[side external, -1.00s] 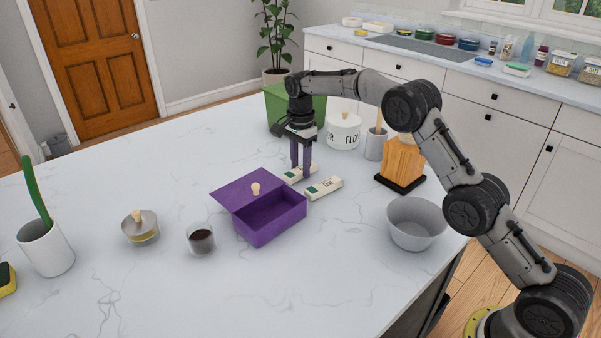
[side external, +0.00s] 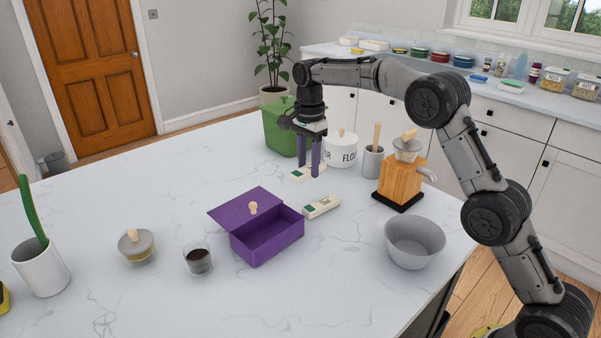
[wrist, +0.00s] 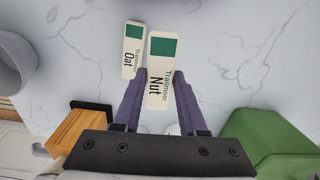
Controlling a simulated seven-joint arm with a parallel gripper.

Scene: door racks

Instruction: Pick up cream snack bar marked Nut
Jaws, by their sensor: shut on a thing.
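The cream snack bar marked Nut (wrist: 160,78) has a green end and is between my gripper's purple fingers. My gripper (side external: 309,170) is shut on it, and the bar also shows in the side view (side external: 298,176), held a little above the counter. In the wrist view it looks larger and nearer than the other bar. A similar cream bar marked Oat (wrist: 134,57) lies on the counter beside and below it; it also shows in the side view (side external: 321,206).
A purple box (side external: 268,243) with a knobbed lid stands in front of the bars. A green bin (side external: 283,128) and white flour canister (side external: 342,150) stand behind. A wooden grinder (side external: 401,180) and grey bowl (side external: 414,243) are at right.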

